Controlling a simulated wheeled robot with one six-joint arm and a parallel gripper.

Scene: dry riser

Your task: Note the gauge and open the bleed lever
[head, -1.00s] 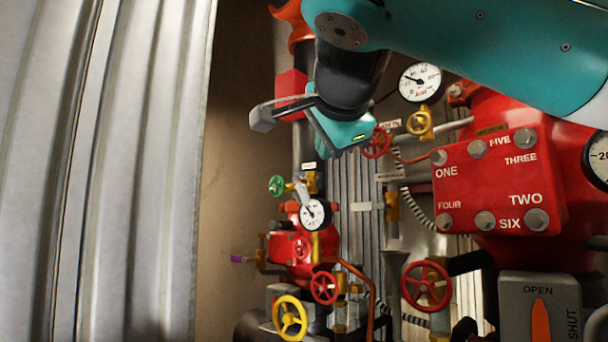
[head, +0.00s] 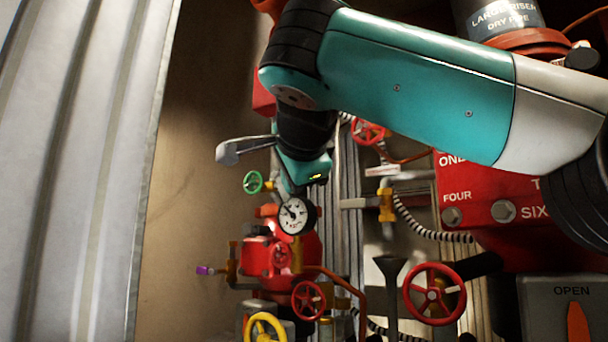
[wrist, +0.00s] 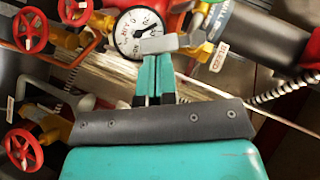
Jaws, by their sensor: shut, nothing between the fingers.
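The small round white gauge (head: 293,216) sits on the red valve body at centre-left. Its needle points up and left in the head view; the scale is too small to read. In the wrist view the gauge (wrist: 138,33) stands just beyond my gripper (wrist: 156,60), whose teal fingers are shut and empty. A grey lever-like bar (wrist: 173,43) lies across the fingertips, beside brass fittings; I cannot tell if they touch. A white tag that seems to read BLEED (wrist: 219,57) hangs to its right. In the head view my gripper (head: 286,186) is just above the gauge.
A green handwheel (head: 253,182) is left of my gripper. Red (head: 434,294) and yellow (head: 265,328) handwheels stand lower down. A purple-tipped handle (head: 205,270) juts left. Corrugated metal (head: 70,170) fills the left; bare wall lies between it and the valves.

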